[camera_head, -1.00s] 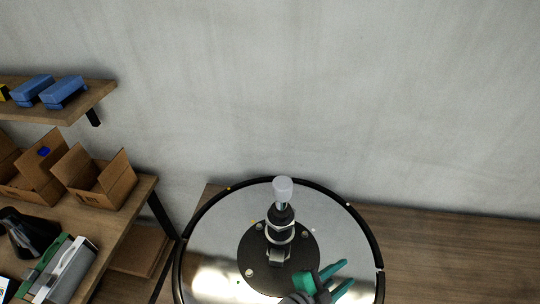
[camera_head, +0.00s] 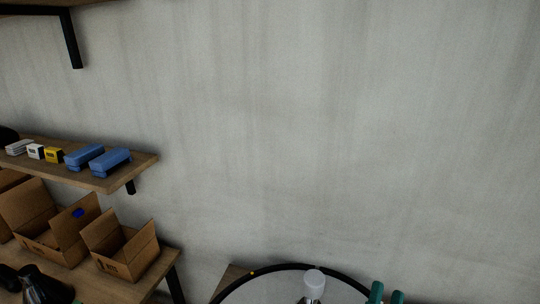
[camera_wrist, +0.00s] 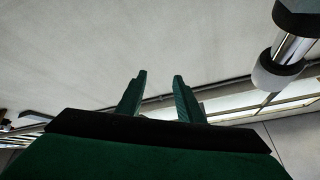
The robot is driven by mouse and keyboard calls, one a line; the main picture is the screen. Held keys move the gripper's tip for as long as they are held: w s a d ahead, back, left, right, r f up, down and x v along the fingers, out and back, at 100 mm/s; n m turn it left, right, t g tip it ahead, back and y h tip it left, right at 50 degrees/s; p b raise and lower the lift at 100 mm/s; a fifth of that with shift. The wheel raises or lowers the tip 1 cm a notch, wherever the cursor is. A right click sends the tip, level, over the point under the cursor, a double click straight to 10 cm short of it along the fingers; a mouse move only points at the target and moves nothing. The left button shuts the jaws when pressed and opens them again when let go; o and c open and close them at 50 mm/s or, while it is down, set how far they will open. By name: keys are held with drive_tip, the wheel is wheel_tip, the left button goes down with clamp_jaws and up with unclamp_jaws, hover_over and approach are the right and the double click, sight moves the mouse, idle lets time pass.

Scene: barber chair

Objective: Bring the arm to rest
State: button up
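A shelf (camera_head: 135,176) with blue boxes (camera_head: 110,160) and small yellow and white boxes is on the left. Below, open cardboard boxes (camera_head: 125,248) stand on a wooden bench. A plain grey wall (camera_head: 330,130) fills the back. The space above the gripper is clear.

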drive_tip(key=s+a+f+n+g+y, duration=0.1)
drive_tip(key=s+a+f+n+y, duration=0.25)
drive_tip(key=a+f, duration=0.4)
drive_tip(key=s+a+f+n+g+y, duration=0.1)
drive_tip(key=s+a+f+n+y, duration=0.3)
drive_tip(key=a+f, duration=0.35)
drive_tip(key=s+a+f+n+g+y, duration=0.1)
drive_tip(key=s+a+f, duration=0.2)
drive_tip(key=s, duration=0.2)
drive_tip(key=s+a+f+n+g+y, duration=0.2)
drive_tip(key=s+a+f, duration=0.1)
drive_tip(key=s, duration=0.3)
drive_tip(key=s+a+f+n+g+y, duration=0.1)
drive_tip(key=s+a+f+n, duration=0.1)
drive_tip(key=s, duration=0.4)
drive_tip(key=shift+s+a+f, duration=0.1)
drive_tip(key=shift+a+f, duration=0.3)
drive_tip(key=shift+f, duration=0.2)
drive_tip(key=shift+s+n+y, duration=0.25)
drive_tip(key=shift+s+y, duration=0.05)
drive_tip(key=shift+y, duration=0.05)
drive_tip(key=shift+w, duration=0.1)
